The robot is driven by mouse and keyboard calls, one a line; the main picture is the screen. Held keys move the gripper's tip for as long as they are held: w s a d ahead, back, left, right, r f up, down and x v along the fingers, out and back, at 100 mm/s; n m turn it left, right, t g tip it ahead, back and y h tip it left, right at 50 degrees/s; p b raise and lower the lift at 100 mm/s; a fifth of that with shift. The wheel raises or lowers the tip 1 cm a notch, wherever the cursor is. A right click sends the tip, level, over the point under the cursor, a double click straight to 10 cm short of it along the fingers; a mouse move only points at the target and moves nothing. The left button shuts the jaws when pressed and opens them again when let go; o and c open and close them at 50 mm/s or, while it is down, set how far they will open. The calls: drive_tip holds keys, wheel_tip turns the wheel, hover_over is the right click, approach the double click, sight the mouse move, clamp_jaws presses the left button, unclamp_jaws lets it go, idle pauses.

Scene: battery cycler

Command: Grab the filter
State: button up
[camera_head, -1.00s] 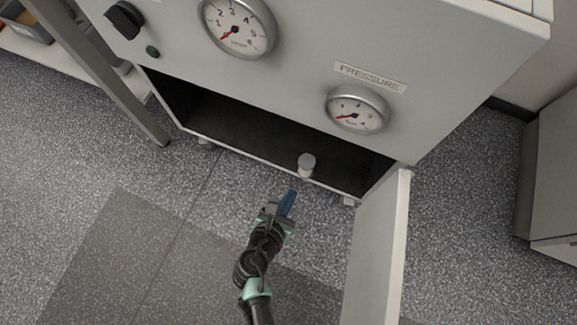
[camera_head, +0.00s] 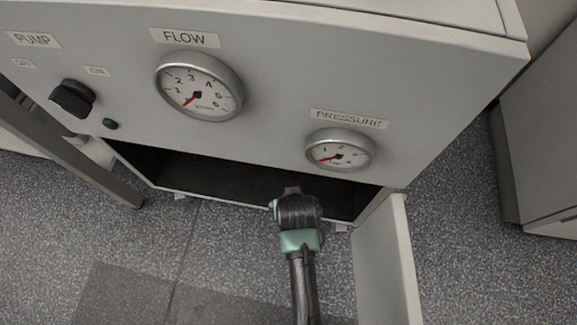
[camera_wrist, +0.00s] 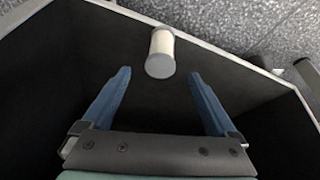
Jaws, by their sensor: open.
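The filter, a small white cylinder with a grey end cap (camera_wrist: 161,54), stands near the edge of the dark compartment floor in the wrist view. In the head view it is hidden behind my arm. My gripper (camera_wrist: 160,82) is open, with its two blue fingers apart. In the wrist view the filter appears beyond the fingertips, roughly centred between them and not visibly touched. In the head view my wrist is at the compartment opening and the fingers are hidden.
The open compartment (camera_head: 240,185) lies under a grey panel with a flow gauge (camera_head: 198,87), a pressure gauge (camera_head: 339,150) and a black pump knob (camera_head: 72,98). Its open door (camera_head: 385,260) stands right of my arm. Speckled floor (camera_head: 220,250) is clear in front.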

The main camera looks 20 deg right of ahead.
drive_tip(key=b+x, duration=0.7)
drive_tip(key=shift+w+f, duration=0.1)
drive_tip(key=shift+f, duration=0.1)
drive_tip(key=shift+r, duration=0.1)
drive_tip(key=c, duration=1.5)
